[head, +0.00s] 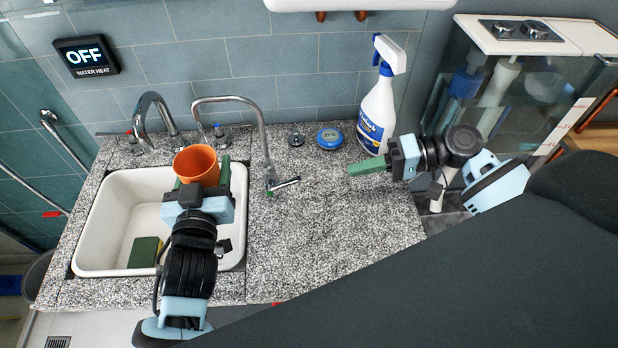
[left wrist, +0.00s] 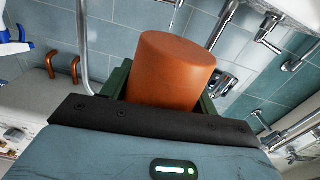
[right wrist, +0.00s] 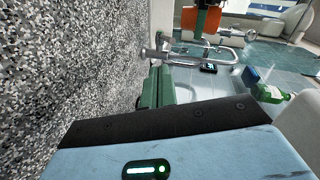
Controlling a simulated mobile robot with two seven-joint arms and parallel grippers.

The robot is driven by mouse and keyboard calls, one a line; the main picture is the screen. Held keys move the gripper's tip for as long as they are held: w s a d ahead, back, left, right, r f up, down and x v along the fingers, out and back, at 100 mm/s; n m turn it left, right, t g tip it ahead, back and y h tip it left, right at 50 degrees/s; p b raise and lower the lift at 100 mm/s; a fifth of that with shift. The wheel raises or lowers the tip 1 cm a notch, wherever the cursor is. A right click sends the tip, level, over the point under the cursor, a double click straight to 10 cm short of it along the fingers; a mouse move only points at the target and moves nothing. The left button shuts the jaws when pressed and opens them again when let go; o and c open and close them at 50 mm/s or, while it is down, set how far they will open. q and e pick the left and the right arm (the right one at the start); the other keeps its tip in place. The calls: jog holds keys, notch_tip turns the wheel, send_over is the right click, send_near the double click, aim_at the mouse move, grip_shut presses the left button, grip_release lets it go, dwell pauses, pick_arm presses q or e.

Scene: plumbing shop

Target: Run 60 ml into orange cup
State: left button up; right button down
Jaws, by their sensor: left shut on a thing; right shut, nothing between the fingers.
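The orange cup (head: 196,164) is held over the white sink (head: 108,225), mouth up, near the back rim. My left gripper (head: 203,175) is shut on it; the green fingers flank the cup in the left wrist view (left wrist: 165,75). A slim tap (head: 262,140) rises from the counter right of the sink; its spout reaches toward the space above the cup. Its green-tipped lever (head: 286,184) is at its base. A thin vertical line shows above the cup in the left wrist view; I cannot tell whether it is water. My right gripper (head: 368,166) is shut and empty above the counter, right of the lever.
A thicker curved tap (head: 150,105) stands behind the sink. A green-yellow sponge (head: 145,252) lies in the sink. A round blue device (head: 330,138) and a white spray bottle (head: 376,108) stand at the counter's back. The wall panel (head: 86,57) reads OFF. The counter's front (head: 320,240) is clear.

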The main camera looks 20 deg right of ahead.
aim_at(317, 196)
jog(key=m, duration=0.4)
jog(key=shift+w+d+f+m, duration=0.15)
jog(key=shift+f+m, duration=0.15)
jog(key=shift+m, duration=0.1)
jog(key=m, duration=0.4)
jog(key=shift+w+d+f+g, duration=0.1)
jog(key=shift+d+f+g, duration=0.1)
jog(key=shift+f+g, duration=0.1)
jog(key=m, duration=0.5)
jog(key=shift+w+d+f+h, duration=0.15)
jog(key=shift+f+h, duration=0.15)
jog(key=shift+h, duration=0.1)
jog(key=m, duration=0.4)
jog(key=shift+d+f+g, duration=0.15)
jog(key=shift+f+g, duration=0.15)
jog(key=x, duration=1)
jog(key=shift+w+a+f, duration=0.1)
jog(key=shift+a, duration=0.15)
jog(key=shift+a+r, duration=0.25)
jog(key=shift+r, duration=0.3)
jog(key=shift+a+r, duration=0.3)
jog(key=shift+r, duration=0.25)
jog(key=shift+a+r, duration=0.4)
jog(key=shift+r, duration=0.1)
